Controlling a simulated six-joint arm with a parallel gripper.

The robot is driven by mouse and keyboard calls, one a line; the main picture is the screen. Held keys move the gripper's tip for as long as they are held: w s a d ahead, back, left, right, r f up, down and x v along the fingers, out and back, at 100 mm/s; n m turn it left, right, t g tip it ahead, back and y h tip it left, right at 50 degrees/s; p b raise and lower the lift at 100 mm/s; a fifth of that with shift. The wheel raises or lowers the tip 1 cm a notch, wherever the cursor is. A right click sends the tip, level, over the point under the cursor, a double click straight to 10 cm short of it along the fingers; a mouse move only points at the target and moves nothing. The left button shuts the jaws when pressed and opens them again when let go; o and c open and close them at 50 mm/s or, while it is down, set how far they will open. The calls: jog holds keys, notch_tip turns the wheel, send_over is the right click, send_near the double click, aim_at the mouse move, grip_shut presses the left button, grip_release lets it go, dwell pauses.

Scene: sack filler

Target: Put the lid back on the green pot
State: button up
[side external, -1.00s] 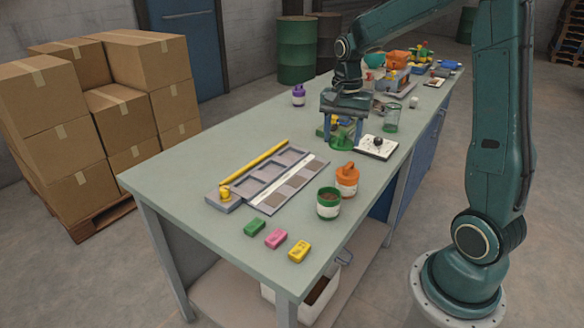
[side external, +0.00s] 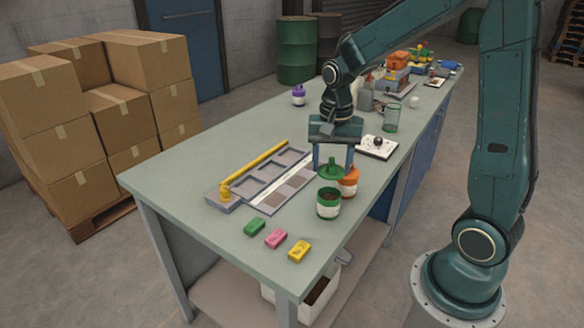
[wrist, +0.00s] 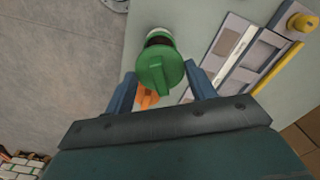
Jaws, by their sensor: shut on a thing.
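The green pot (side external: 327,208) stands open on the bench, its dark contents showing at the top. My gripper (side external: 333,168) is shut on the green lid (side external: 331,170) and holds it just above and behind the pot in the side view, beside the orange pot (side external: 349,185). In the wrist view the lid (wrist: 160,72) sits between the fingers and hides much of the green pot (wrist: 158,37). The lid looks apart from the pot's rim. The orange pot is partly hidden behind the lid in the wrist view (wrist: 147,97).
A grey sectioned tray (side external: 262,180) with a yellow bar (side external: 258,164) lies left of the gripper. Green (side external: 254,225), pink (side external: 276,237) and yellow (side external: 299,250) blocks lie near the front. A white board (side external: 376,147) and a green glass (side external: 391,118) stand behind.

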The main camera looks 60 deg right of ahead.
jog(key=shift+f, duration=2.8)
jog(key=shift+f, duration=0.2)
dwell(0.3)
jog(key=o, duration=1.5)
jog(key=shift+c, duration=0.2)
jog(key=shift+r, duration=0.15)
jog(key=shift+r, duration=3.35)
grip_shut()
